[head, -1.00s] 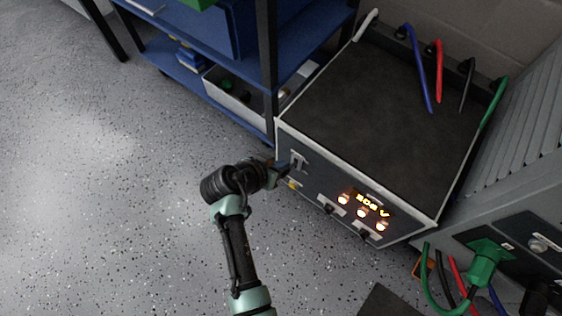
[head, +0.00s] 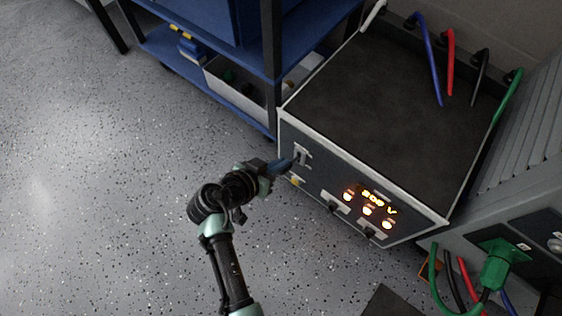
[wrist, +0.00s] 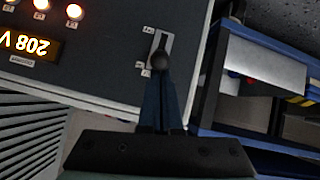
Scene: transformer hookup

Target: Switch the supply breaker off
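The supply breaker is a small lever in a light upright slot (head: 302,155) at the left of the grey cabinet's (head: 335,185) front panel. In the wrist view the breaker lever's dark round knob (wrist: 159,60) sits near the lower end of its slot, as pictured. My gripper (head: 288,163) points at the breaker from the left. In the wrist view its blue fingers (wrist: 161,80) lie close together with their tips at the knob. I cannot tell whether they grip the lever or only touch it.
A lit display (head: 375,198) reading about 208 V and several glowing lamps (head: 367,211) are right of the breaker. A blue shelf cart (head: 205,85) stands close on the left. Open speckled floor (head: 90,190) lies left.

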